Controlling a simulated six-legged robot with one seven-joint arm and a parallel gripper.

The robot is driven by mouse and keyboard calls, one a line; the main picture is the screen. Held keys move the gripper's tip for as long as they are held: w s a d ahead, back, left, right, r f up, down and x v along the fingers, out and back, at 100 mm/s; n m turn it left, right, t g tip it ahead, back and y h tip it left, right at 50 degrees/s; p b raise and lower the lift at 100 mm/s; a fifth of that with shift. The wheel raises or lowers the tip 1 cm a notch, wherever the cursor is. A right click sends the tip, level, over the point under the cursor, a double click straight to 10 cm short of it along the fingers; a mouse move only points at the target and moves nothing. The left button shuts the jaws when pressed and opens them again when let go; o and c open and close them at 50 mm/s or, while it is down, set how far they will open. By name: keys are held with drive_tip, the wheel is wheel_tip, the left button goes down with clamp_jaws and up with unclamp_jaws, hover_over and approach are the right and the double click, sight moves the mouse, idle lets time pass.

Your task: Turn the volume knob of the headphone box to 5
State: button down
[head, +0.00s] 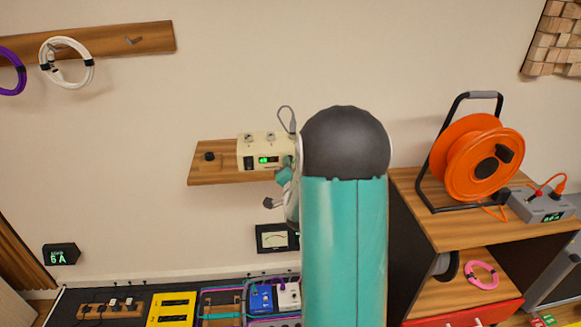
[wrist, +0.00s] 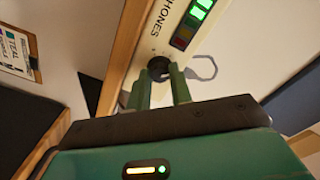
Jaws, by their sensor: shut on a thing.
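The headphone box (head: 258,142) is a cream unit on a small wooden wall shelf, with dark knobs and a green lit display. In the wrist view the box (wrist: 172,20) shows the end of its lettering, "HONES", and a strip of lights (wrist: 192,22) with green ones lit. A small round black volume knob (wrist: 158,65) sits on its face. My gripper (wrist: 161,77) has its two green fingers shut on either side of this knob. In the head view my gripper (head: 285,172) is at the box's right front, partly hidden by my arm. The knob's scale is not readable.
The wooden shelf (head: 203,172) also bears a small black object (head: 209,156). A grey cable loops above the box. A dark meter (head: 272,239) hangs below. An orange cable reel (head: 470,160) stands on a cabinet at right. Pedals (head: 261,298) lie on a low board beneath.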

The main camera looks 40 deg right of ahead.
drive_tip(key=shift+m, duration=3.8)
drive_tip(key=shift+w, duration=0.1)
drive_tip(key=c, duration=1.3)
unclamp_jaws()
drive_tip(key=shift+w, duration=0.1)
drive_tip(key=shift+o, duration=0.2)
drive_tip(key=shift+s, duration=0.2)
drive_tip(key=shift+a, duration=0.1)
